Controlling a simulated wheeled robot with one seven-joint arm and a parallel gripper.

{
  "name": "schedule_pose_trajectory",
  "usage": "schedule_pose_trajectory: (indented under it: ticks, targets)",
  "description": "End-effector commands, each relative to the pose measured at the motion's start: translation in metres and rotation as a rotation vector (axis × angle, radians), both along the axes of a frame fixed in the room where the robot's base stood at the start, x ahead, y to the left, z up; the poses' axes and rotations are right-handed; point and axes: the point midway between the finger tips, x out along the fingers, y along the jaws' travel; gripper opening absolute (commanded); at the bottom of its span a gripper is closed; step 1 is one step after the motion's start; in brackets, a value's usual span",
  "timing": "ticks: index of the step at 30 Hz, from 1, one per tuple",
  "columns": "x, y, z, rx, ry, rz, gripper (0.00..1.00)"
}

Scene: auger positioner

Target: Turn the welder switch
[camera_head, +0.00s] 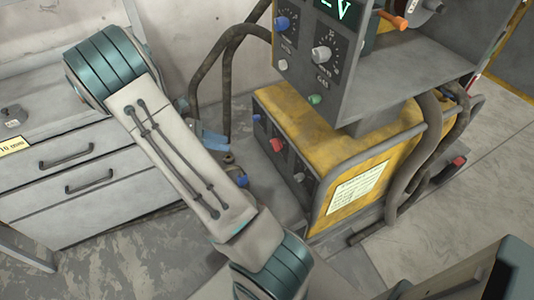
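The welder is a yellow and grey unit (345,150) right of centre, with a label on its side. Its dark front face carries a red knob (277,145), a small blue knob (256,118) and a grey knob (300,178). A grey control box (385,85) above it has a lit display, a blue knob (283,23), a white knob (321,54) and a green button (314,99). I cannot tell which of these is the task's switch. My arm crosses the picture left of the welder. My gripper is not visible.
A grey drawer cabinet (70,170) stands at the left, with a small weight (12,116) on top. Thick hoses (232,75) loop behind my arm, and others (425,160) run down the welder's right side. Bare floor (470,200) shows at the right.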

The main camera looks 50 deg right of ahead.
Motion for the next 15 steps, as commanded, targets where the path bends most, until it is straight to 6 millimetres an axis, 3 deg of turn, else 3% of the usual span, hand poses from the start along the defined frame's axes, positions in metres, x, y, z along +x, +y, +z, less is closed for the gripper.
schedule_pose_trajectory:
  ticks: [1,6,10,15]
  targets:
    - [0.005,-0.007,-0.028,-0.022,0.081,0.035,0.38]
    - [0.02,-0.026,-0.076,-0.082,0.327,0.142,0.38]
    - [0.028,-0.036,-0.102,-0.118,0.469,0.196,0.38]
    - [0.034,-0.042,-0.118,-0.144,0.569,0.23,0.38]
